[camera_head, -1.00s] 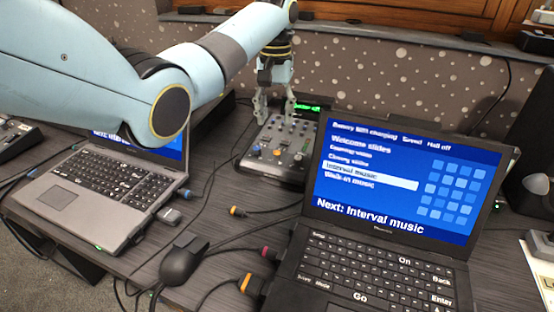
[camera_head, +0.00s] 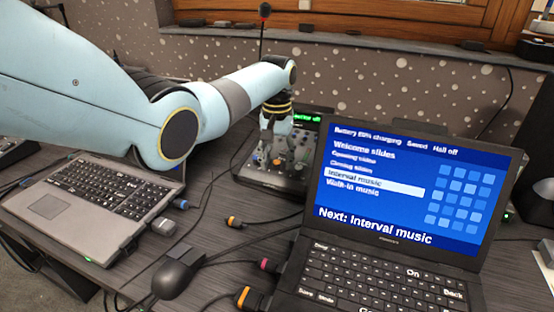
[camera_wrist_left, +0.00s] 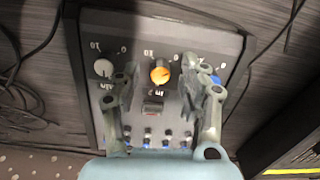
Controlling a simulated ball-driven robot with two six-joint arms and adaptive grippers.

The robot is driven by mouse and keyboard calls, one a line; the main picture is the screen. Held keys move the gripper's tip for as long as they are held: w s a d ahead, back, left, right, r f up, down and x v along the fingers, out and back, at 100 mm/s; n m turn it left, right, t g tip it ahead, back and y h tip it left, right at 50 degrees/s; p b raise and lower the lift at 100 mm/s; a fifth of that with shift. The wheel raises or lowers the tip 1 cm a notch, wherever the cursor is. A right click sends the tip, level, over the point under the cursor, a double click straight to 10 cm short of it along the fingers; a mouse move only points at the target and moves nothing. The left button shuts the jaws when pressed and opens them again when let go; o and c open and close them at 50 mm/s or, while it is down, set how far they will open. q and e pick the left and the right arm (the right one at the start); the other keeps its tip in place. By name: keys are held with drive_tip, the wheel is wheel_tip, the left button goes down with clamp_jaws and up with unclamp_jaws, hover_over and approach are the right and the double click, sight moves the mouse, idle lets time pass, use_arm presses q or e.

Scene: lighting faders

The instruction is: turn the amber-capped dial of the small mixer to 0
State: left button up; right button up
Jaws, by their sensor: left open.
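The small mixer (camera_head: 250,178) is a dark panel on the desk between two laptops. Its amber-capped dial (camera_wrist_left: 160,72) shows in the left wrist view, with a pale dial (camera_wrist_left: 103,68) to its left and a partly hidden blue dial (camera_wrist_left: 213,79) to its right. The amber cap also shows small in the head view (camera_head: 277,162). My left gripper (camera_wrist_left: 160,84) is open over the panel, one finger on each side of the amber dial, seemingly holding nothing. I cannot tell whether the fingers touch the dial, nor read its pointer clearly. My right gripper is not in view.
The right laptop (camera_head: 400,190) stands close beside the mixer. The left laptop (camera_head: 90,200) lies open under my left arm. Cables, a black mouse-like device (camera_head: 178,275) and an orange-tipped plug (camera_head: 233,222) lie in front. A thin microphone stand (camera_head: 262,35) rises behind.

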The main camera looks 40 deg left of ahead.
sight(275, 161)
use_arm(q)
clamp_jaws()
drive_tip(key=shift+r+n+p, duration=0.3)
drive_tip(key=shift+n+p, duration=0.4)
drive_tip(key=shift+p, duration=0.05)
drive_tip(key=shift+n+p, duration=0.35)
drive_tip(key=shift+n, duration=0.15)
drive_tip(key=shift+f+n, duration=0.25)
drive_tip(key=shift+n, duration=0.15)
unclamp_jaws()
wheel_tip(275, 161, up, 12)
drive_tip(key=shift+a, duration=0.25)
